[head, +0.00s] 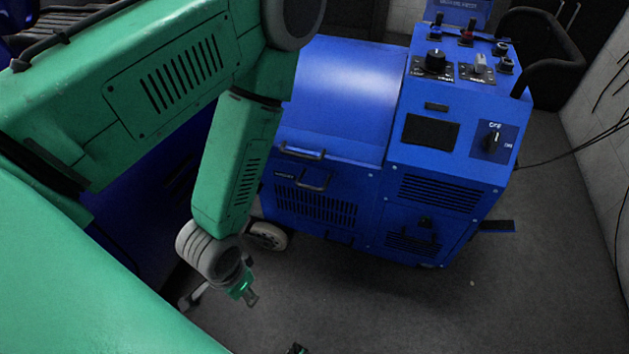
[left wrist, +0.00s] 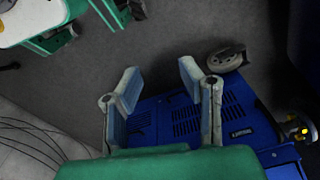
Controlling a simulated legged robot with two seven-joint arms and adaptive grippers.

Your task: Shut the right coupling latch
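I cannot pick out the right coupling latch in either view. The blue dynamometer cabinet (head: 345,90) stands in the middle and right of the head view. It also shows in the left wrist view (left wrist: 195,118), beyond my fingers. A small metal fitting with a yellow part (left wrist: 297,132) is beside it at the right edge; I cannot tell what it is. My left gripper (head: 251,298) hangs in front of the cabinet's lower left. In the left wrist view its two fingers (left wrist: 160,82) are spread wide with nothing between them. A small dark piece at the head view's bottom edge may be my right gripper (head: 298,349).
The cabinet has front handles (head: 303,152), a control panel with knobs (head: 436,62), an OFF/ON switch (head: 494,137) and a caster wheel (head: 268,236). Cables (head: 575,148) run along the right wall. The grey floor (head: 400,315) in front is clear.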

